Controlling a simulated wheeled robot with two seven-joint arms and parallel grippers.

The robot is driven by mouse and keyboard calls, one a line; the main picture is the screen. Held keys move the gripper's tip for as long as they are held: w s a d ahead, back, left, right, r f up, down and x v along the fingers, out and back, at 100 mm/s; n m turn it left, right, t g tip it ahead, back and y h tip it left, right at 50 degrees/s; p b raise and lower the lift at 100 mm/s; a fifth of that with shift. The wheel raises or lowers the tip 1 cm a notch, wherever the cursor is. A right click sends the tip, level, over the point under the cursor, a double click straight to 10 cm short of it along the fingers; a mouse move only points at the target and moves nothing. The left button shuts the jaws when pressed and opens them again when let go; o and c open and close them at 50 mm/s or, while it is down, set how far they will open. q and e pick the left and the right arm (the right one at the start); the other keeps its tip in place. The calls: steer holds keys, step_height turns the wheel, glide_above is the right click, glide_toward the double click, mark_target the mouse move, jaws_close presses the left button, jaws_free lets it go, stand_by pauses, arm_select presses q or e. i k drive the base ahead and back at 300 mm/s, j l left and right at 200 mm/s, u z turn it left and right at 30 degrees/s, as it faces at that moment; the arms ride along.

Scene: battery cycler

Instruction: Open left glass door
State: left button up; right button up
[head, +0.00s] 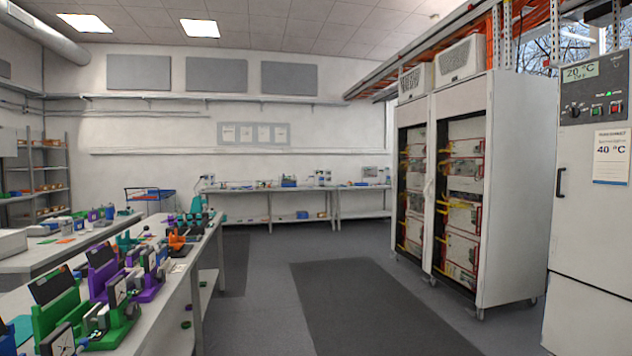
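The tall grey cabinet (515,190) stands on the right side of the room, with two narrow glazed fronts facing left. The left glass door (412,190) is the farther one and looks closed, flush with the cabinet front. Red-and-white units and yellow cables show behind it. A pale handle (428,187) sits near the line between the two fronts. The right glass door (461,205) is the nearer one and shows similar units. Neither of my grippers is in view.
A white chamber (590,230) with a dark handle stands at the near right. A long bench (175,290) with green and purple fixtures runs along the left. Dark mats (370,305) lie on open floor between bench and cabinet. Tables line the back wall.

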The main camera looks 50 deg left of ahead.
mark_target(417, 112)
steer(key=u, duration=0.9)
steer(key=i+u, duration=0.3)
steer(key=i, duration=0.95)
steer(key=i+j, duration=0.1)
steer(key=i, duration=3.25)
steer(key=i+j, duration=0.1)
steer(key=i, duration=3.3)
